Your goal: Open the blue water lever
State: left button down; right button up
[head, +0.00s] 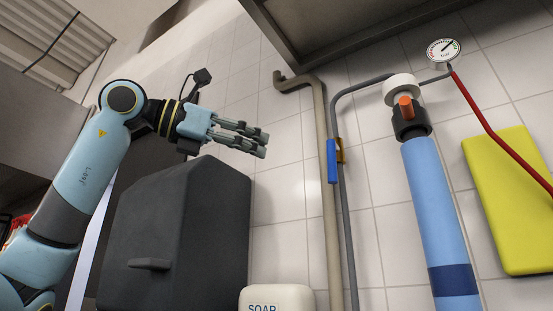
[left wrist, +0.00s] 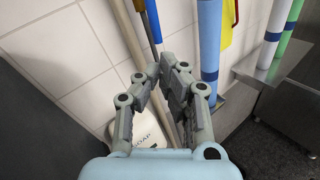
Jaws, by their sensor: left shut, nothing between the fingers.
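The blue water lever (head: 331,162) hangs upright along a thin grey pipe (head: 344,220) on the tiled wall, beside a small brass-coloured valve body (head: 341,151). My left gripper (head: 264,145) is shut and empty, pointing right, to the left of the lever and apart from it. In the left wrist view, the lever (left wrist: 153,21) shows beyond the shut fingers (left wrist: 165,66), near the top. My right gripper is not in view.
A thick beige pipe (head: 322,200) runs just left of the lever. A dark grey dispenser (head: 180,235) is below my left gripper, with a white soap container (head: 277,298) beside it. A light blue cylinder (head: 433,200), red hose (head: 490,125) and yellow board (head: 510,200) are right.

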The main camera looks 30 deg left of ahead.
aim_at(334, 164)
pick_arm(q)
jog(key=w+a+r+m+t+y+p, duration=0.15)
jog(key=w+a+m+p, duration=0.35)
jog(key=m, duration=0.9)
jog(key=w+d+f+p, duration=0.1)
jog(key=w+d+p, duration=0.4)
jog(key=w+d, duration=0.3)
jog(key=shift+w+d+f, duration=0.2)
jog(key=shift+w+d, duration=0.2)
jog(key=shift+w, duration=0.25)
jog(key=shift+y, duration=0.25)
